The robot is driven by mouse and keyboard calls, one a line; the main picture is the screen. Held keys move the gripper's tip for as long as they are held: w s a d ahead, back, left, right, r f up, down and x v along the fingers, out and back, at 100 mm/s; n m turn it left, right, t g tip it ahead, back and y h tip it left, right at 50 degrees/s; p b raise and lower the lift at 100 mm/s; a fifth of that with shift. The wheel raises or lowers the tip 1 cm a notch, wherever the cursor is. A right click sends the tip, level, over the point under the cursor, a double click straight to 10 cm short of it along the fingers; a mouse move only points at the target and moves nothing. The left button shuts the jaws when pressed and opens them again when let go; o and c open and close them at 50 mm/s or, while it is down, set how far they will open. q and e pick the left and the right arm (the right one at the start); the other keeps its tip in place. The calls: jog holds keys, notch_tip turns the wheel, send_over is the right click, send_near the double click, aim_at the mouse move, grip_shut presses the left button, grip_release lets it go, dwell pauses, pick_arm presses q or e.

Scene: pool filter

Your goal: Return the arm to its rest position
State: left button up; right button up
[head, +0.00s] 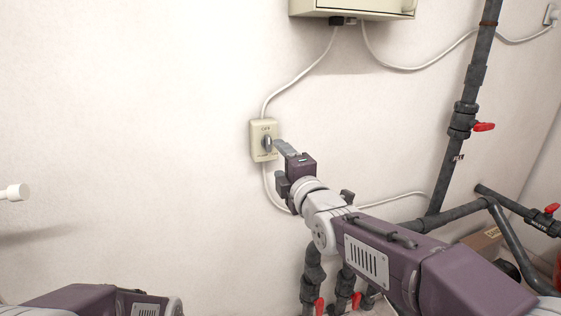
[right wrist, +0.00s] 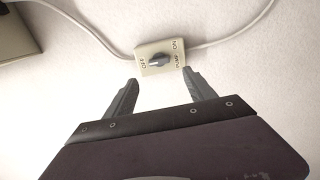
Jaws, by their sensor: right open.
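My right gripper (head: 279,149) is at the wall, close to a cream switch box (head: 258,129) with a dark rotary knob (head: 267,143). In the right wrist view, my right gripper (right wrist: 160,84) is open and empty, its two fingers spread below the switch box (right wrist: 147,67). The knob (right wrist: 159,60) sits between the "OFF" and "PUMP ON" labels, apart from both fingers in that view. My right arm (head: 375,252) reaches in from the lower right. Part of my left arm (head: 105,301) shows at the lower left; its gripper is out of frame.
A cream cabinet (head: 350,8) hangs above, with white cables (head: 300,75) along the wall. Dark pipes (head: 474,75) with red valve handles (head: 484,127) stand on the right. More pipes (head: 312,270) run below my right arm. A white peg (head: 15,192) sticks out at left.

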jog(key=d+f+m+g+h, duration=0.35)
jog(key=d+f, duration=0.55)
jog(key=f, duration=0.4)
jog(key=s+d+f+m+g+h, duration=0.1)
jog(key=s+d+f+m+g, duration=0.15)
jog(key=f, duration=0.35)
jog(key=s+d+f+m+g+h, duration=0.1)
jog(key=s+d+f+m+g, duration=0.1)
jog(key=s+f+m, duration=0.3)
jog(key=s+d+f+m+g, duration=0.1)
jog(key=s+f+m+g, duration=0.35)
jog(key=s+f, duration=0.35)
jog(key=s+d+f+m+g, duration=0.1)
jog(key=s+f+m+g, duration=0.4)
jog(key=s, duration=0.5)
notch_tip(320, 180, up, 18)
jog(key=m+t+p, duration=0.1)
jog(key=p, duration=1.7)
jog(key=shift+a+f, duration=0.15)
jog(key=shift+a, duration=0.1)
jog(key=shift+s+m+t, duration=0.1)
jog(key=shift+m+t, duration=0.15)
